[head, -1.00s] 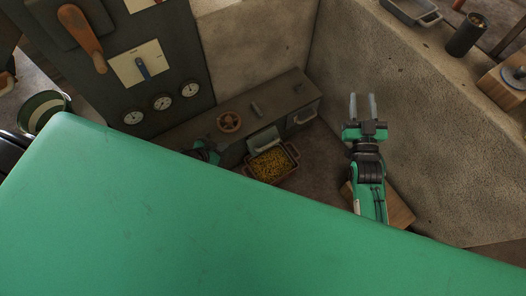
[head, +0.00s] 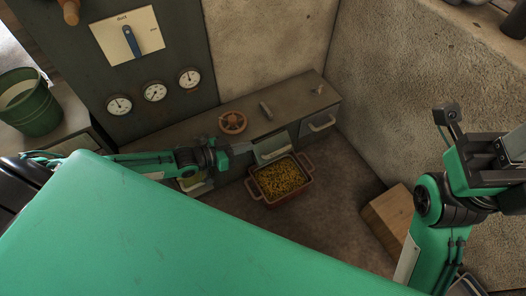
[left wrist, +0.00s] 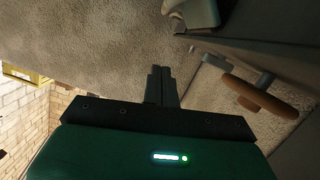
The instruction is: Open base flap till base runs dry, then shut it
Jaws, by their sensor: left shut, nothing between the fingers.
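A low grey bench (head: 215,118) stands along the back wall. A pale flap (head: 272,148) in its front sits just above a red-brown tray (head: 264,198) heaped with yellow bits (head: 282,179). I cannot tell whether the flap is open or shut. My left gripper (head: 243,147) is shut and empty, its tips close to the left of the flap; whether they touch is unclear. Its shut fingers (left wrist: 160,85) also show in the left wrist view. My right wrist is at the right edge of the head view, with its fingers out of frame.
A red-brown handwheel (head: 233,122) and a lever (head: 266,110) stand on the bench top. A handled front (head: 318,123) is to the right. A panel with gauges (head: 155,92) rises behind. A wooden block (head: 390,222) lies on the floor. A green bucket (head: 32,105) is at left.

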